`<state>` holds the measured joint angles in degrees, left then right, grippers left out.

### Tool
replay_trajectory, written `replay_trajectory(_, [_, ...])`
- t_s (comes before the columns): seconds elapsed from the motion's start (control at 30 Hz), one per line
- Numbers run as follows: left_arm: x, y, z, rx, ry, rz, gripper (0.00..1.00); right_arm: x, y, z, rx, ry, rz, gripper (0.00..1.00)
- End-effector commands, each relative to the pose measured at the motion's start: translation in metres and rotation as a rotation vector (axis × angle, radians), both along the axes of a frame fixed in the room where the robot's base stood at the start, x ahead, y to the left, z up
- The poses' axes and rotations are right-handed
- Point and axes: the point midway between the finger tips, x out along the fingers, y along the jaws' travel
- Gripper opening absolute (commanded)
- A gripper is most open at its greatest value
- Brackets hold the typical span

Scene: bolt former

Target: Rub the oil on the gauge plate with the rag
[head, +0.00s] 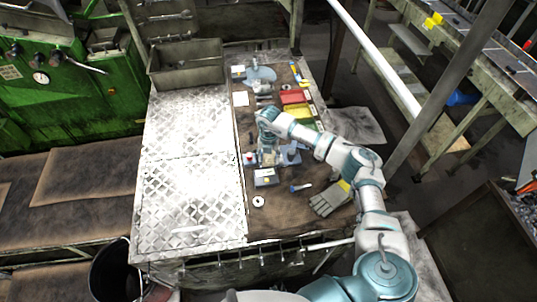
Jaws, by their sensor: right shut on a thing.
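My right gripper (268,158) points down over the brown bench top, near its left side, and is shut. What it grips is small and largely hidden by the fingers; it appears to be the rag. Blue-grey material (290,154) shows just right of the fingers, but I cannot tell where rag ends and gauge plate begins. The oil cannot be made out. My left gripper is not in view.
A grey work glove (329,199), a blue-handled tool (301,187), a pale box (266,177) and a ring (258,201) lie nearer. Coloured trays (297,107) and a light blue item (262,73) are farther back. The tread plate (190,195) at left is clear.

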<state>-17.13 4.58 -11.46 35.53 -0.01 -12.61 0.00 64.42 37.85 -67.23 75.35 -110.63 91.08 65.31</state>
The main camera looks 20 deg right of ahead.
Motion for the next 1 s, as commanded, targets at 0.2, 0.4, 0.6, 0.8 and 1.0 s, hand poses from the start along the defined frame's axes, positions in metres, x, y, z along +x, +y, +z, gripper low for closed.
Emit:
replay_trajectory(0.2, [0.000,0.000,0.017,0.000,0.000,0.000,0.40,-0.011,0.002,0.015,-0.001,0.035,0.007,0.00])
replay_trajectory(0.4, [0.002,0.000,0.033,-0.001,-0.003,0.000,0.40,-0.007,0.001,0.040,0.000,0.028,0.006,0.00])
replay_trajectory(0.6, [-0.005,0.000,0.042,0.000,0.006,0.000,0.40,-0.002,-0.001,0.053,0.001,0.029,0.004,0.00])
replay_trajectory(0.8, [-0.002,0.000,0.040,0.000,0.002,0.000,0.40,-0.002,-0.001,0.052,0.001,0.026,0.003,0.00])
replay_trajectory(1.0, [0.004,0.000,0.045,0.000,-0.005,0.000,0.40,-0.003,-0.001,0.059,0.001,0.024,0.003,0.00])
